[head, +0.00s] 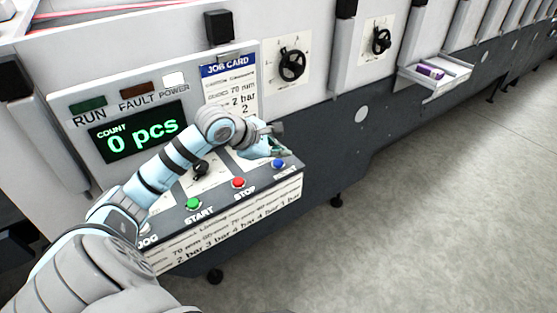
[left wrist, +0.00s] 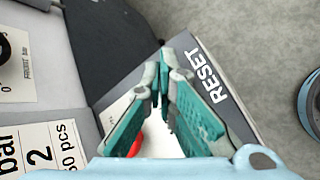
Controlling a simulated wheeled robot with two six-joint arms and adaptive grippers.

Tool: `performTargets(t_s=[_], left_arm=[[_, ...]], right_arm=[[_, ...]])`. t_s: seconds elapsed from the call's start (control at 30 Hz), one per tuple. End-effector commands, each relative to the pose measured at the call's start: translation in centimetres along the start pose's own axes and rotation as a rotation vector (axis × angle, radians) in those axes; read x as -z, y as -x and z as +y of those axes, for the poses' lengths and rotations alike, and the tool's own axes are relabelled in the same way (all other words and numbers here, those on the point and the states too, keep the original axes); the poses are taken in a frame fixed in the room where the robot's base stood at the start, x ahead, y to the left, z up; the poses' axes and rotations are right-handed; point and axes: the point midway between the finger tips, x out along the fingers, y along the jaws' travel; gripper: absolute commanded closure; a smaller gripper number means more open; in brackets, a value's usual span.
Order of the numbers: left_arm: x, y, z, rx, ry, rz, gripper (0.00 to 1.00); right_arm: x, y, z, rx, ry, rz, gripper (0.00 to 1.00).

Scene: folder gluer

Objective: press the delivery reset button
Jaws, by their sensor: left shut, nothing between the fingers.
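The blue button (head: 278,164) sits at the right end of the sloped control panel (head: 258,189), beside a RESET label partly covered by my gripper in the head view. My left gripper (head: 283,151) is shut and empty, with its teal fingers just above and behind the blue button. I cannot tell whether they touch it. In the left wrist view the shut fingertips (left wrist: 164,72) are over the panel beside the RESET label (left wrist: 208,75). The blue button is hidden there behind the fingers. My right gripper is not in view.
The red STOP button (head: 238,182) and green START button (head: 194,203) lie left of the blue one. A display (head: 140,133) reads 0 pcs. A job card (head: 230,85) and black knobs (head: 291,65) are behind. Open floor (head: 430,200) lies right.

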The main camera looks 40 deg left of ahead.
Motion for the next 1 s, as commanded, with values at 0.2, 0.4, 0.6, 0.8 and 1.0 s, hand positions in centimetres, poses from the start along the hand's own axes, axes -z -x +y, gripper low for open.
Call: performTargets(t_s=[0.2, 0.4, 0.6, 0.8, 1.0], left_arm=[[0.0, 0.0, 0.0, 0.0, 0.0, -0.001, 1.0], [-0.5, 0.7, 0.5, -0.001, -0.001, -0.001, 1.0], [-1.6, 2.1, 1.6, -0.001, 0.0, -0.002, 1.0], [-2.6, 3.5, 2.5, -0.001, -0.001, -0.002, 1.0], [-2.6, 3.5, 2.6, 0.0, 0.0, -0.001, 1.0]], right_arm=[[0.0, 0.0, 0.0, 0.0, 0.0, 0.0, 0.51], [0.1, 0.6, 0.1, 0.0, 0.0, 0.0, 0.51], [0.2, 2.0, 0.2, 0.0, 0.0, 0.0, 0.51], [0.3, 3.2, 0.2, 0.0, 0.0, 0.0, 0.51], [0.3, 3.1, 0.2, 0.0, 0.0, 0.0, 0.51]])
